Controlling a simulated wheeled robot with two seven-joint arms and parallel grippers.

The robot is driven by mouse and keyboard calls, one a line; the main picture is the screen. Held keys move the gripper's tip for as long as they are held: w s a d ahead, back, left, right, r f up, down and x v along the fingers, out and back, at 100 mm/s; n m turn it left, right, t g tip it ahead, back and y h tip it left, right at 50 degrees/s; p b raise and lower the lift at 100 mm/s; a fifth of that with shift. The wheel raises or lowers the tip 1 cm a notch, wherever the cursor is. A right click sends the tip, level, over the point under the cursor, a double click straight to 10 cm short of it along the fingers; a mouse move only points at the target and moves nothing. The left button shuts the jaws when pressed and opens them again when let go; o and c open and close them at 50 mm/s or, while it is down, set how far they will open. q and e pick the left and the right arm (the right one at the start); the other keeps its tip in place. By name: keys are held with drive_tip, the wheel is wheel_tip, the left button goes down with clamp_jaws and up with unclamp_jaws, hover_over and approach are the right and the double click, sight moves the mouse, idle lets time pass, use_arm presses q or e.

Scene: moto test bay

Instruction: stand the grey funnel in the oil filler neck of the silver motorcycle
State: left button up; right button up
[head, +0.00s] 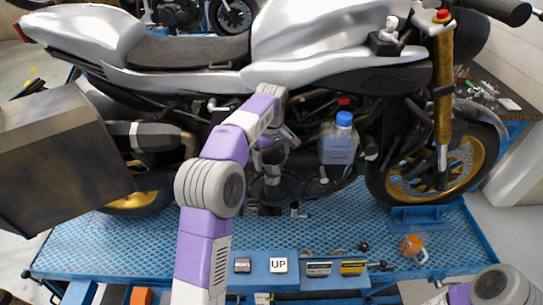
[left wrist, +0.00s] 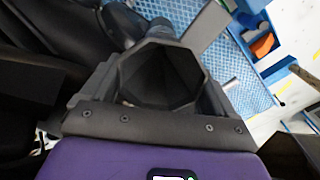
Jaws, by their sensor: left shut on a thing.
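The silver motorcycle (head: 330,35) stands side-on on a blue lift. My left gripper (head: 274,150) is at the engine side, low in the middle of the bike. In the left wrist view my left gripper (left wrist: 158,92) is shut on the grey funnel (left wrist: 160,72), with a finger on each side. The funnel's wide, many-sided mouth faces the camera. Its lower end is hidden, and in the head view it blends into the dark engine. I cannot make out the oil filler neck, nor tell whether the funnel touches it. My right gripper is not in view.
A bottle with a blue cap (head: 341,138) stands against the engine, right of my left gripper. An orange jug (head: 413,247) is on the blue lift (head: 340,225). A grey box-like shape (head: 60,195) fills the left.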

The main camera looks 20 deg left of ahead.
use_arm(q)
drive_tip(key=o, duration=0.8)
wheel_tip(320, 180, up, 8)
drive_tip(key=shift+f+p, duration=0.2)
drive_tip(key=shift+p, duration=0.6)
drive_tip(key=shift+s, duration=0.1)
